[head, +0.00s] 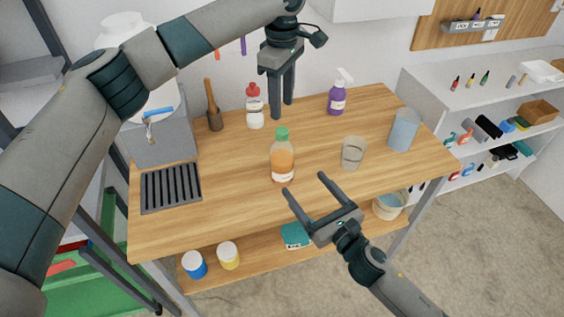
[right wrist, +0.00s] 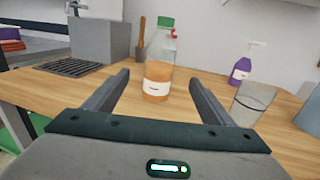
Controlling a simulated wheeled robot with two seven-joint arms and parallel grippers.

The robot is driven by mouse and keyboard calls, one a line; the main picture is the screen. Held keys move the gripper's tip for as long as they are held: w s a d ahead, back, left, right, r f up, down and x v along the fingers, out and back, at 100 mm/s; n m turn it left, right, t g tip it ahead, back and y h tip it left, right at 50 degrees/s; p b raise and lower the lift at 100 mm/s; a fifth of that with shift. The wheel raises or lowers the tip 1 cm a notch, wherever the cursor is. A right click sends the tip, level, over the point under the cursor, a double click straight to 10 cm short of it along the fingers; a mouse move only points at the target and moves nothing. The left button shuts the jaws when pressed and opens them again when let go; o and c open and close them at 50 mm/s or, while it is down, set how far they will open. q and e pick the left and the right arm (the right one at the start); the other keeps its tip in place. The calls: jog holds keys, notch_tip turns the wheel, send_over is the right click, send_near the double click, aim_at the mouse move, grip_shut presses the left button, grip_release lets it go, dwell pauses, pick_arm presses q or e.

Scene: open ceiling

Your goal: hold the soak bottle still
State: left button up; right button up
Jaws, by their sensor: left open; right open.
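A clear bottle with a green cap and orange liquid (head: 282,162) stands upright on the wooden table; its label text is too small to read, so I cannot confirm that it is the soak bottle. It also shows in the right wrist view (right wrist: 158,75), between and beyond the two fingers. My right gripper (head: 305,184) is open and empty at the table's front edge, its fingers pointing toward the bottle, apart from it. My left gripper (head: 282,108) is open, pointing down over the back of the table, behind the orange bottle. It touches nothing that I can see.
Right of the orange bottle stand a clear glass (head: 352,153) and a bluish container (head: 403,130). Behind are a red-capped bottle (head: 254,106), a purple spray bottle (head: 337,96) and a wooden-handled tool (head: 212,108). A dark drain rack (head: 170,187) lies at left. The front middle is clear.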

aim_at(276, 149)
jog(key=x, duration=1.7)
